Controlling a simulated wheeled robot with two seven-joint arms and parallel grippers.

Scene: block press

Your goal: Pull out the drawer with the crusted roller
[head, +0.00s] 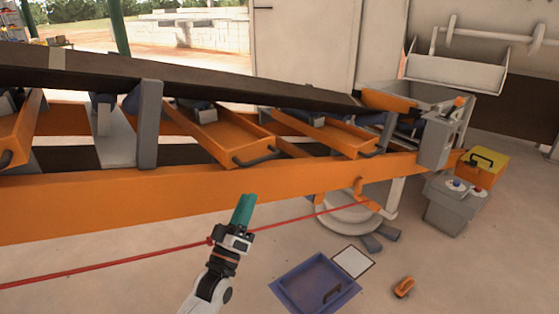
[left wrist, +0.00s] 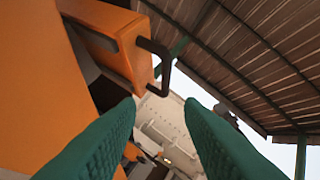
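Orange drawers with black handles sit under the sloping dark conveyor belt (head: 220,83): a middle drawer (head: 222,138), a right drawer (head: 335,137) and a left drawer (head: 18,135) cut off by the picture edge. Bluish rollers (head: 195,105) show partly above them; I cannot tell which one is crusted. My left gripper (head: 243,205) is below the middle drawer in the head view, in front of the orange beam. In the left wrist view its green fingers (left wrist: 160,104) are apart and empty. An orange drawer (left wrist: 112,42) with a black handle (left wrist: 158,68) is beyond the fingertips, not touched.
A long orange beam (head: 120,200) runs below the drawers. A red rope (head: 120,262) crosses in front of it.

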